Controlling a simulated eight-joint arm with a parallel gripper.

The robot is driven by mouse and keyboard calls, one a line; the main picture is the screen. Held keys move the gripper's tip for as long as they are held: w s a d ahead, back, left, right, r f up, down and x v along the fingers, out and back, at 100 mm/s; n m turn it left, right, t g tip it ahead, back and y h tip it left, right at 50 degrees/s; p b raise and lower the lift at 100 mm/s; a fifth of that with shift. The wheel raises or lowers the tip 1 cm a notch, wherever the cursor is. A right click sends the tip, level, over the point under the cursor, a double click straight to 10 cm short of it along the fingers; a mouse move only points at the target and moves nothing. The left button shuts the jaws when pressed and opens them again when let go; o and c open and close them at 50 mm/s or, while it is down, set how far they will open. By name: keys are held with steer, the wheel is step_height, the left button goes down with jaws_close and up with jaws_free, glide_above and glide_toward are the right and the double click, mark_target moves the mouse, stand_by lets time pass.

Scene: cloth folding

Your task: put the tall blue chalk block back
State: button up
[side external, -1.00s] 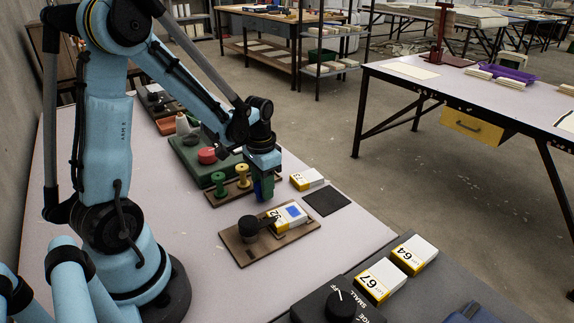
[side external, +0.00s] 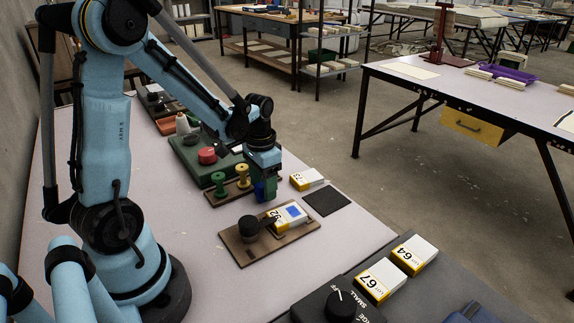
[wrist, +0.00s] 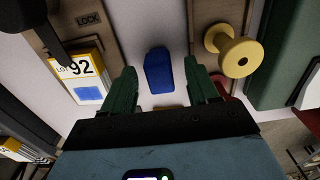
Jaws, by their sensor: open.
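The blue chalk block (side external: 259,192) is just beside my gripper (side external: 266,197) in the side view. In the wrist view the blue block (wrist: 158,70) shows against the pale tabletop, ahead of and between my gripper's two green fingers (wrist: 160,82). The fingers are spread, with a gap between them and the block; my gripper is open and empty. The white and yellow box marked 92 (wrist: 83,72), with a blue patch on its face, lies on a brown board (side external: 246,254) near the gripper.
Spools, one of them yellow (wrist: 235,52), stand on a wooden base close to the gripper. A dark square pad (side external: 327,202) and another white and yellow box (side external: 306,178) lie to the right. Boxes 67 (side external: 380,280) and 64 (side external: 414,252) lie on a dark surface in front.

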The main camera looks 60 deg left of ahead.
step_height(320, 180, up, 11)
steer(key=s+d+t, duration=0.3)
steer(key=d+t, duration=0.4)
steer(key=d, duration=0.5)
steer(key=shift+d+r, duration=0.3)
steer(key=shift+r, duration=0.1)
stand_by(0.6)
